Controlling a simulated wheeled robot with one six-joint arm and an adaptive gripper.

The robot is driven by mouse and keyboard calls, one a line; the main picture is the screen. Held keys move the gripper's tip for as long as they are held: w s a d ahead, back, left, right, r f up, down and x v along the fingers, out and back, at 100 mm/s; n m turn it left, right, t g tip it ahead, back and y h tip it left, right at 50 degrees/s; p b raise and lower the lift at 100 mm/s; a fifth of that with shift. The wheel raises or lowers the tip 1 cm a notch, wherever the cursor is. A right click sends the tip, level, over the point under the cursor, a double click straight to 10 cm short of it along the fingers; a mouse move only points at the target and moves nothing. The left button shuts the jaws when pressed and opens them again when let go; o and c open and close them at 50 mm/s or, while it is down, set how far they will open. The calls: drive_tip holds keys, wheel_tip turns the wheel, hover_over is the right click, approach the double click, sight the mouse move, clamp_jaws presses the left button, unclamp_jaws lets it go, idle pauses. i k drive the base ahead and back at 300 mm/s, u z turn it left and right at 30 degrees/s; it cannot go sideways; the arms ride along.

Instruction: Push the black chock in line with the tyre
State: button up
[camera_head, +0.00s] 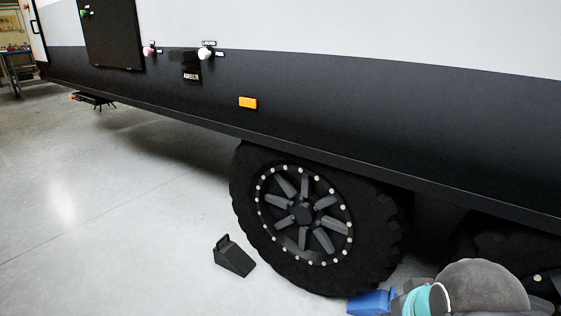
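The black chock (234,256) is a wedge lying on the grey floor, left of the near tyre (375,262). Its tall end with a handle-like top is at the upper left, and its slope runs down to the lower right. A gap of bare floor shows between it and the tyre, and it sits a little out from the tyre's left side. The tyre is black and knobbly on a dark spoked wheel. Part of my arm (482,287) shows at the bottom right, grey with a teal band. I cannot make out my gripper's fingers.
A blue object (371,302), perhaps another chock, lies at the tyre's lower right beside my arm. The caravan side (400,125) overhangs the tyre. A second dark tyre (505,247) is partly hidden at right. Floor left of the black chock is clear.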

sight(228, 254)
drive_tip(key=u, duration=0.8)
drive_tip(key=i, duration=0.75)
drive_tip(key=u, duration=0.75)
drive_tip(key=i, duration=0.95)
drive_tip(key=z, duration=0.25)
